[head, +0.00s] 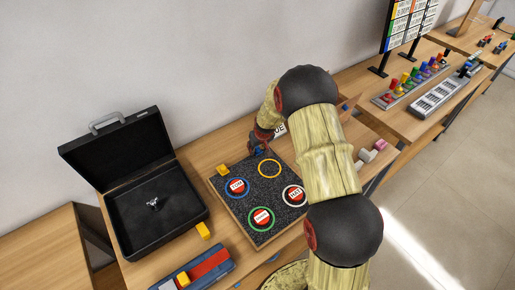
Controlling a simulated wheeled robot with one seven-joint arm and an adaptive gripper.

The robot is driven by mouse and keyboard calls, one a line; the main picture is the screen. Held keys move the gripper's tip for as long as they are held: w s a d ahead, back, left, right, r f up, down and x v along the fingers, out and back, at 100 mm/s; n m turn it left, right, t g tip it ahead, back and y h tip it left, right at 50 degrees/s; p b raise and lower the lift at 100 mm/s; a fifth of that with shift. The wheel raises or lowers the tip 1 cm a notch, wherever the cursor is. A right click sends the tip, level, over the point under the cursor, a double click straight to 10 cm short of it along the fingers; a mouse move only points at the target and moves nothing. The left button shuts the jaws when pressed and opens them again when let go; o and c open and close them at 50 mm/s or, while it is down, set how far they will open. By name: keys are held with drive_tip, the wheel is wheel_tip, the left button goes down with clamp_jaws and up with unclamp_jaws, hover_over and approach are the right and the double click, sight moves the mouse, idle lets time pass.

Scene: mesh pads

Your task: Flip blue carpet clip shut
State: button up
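A dark speckled carpet pad (250,192) in a wooden frame lies on the table at the centre of the head view. A small blue piece (257,152) shows at the pad's far edge, close to my gripper; it may be the blue clip, but it is too small to tell whether it stands open or shut. My gripper (259,145) is low over that far edge, partly hidden by my arm. Its fingers are too small and dark to read. A blue ring (224,191) surrounds a labelled red disc (237,185) on the pad's left part.
Green (262,230) and white (304,200) rings surround red discs; the yellow ring (269,177) is empty. An open black case (118,155) stands left. A blue-and-red tray (212,265) lies in front.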

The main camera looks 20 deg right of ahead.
drive_tip(key=shift+c, duration=1.2)
clamp_jaws()
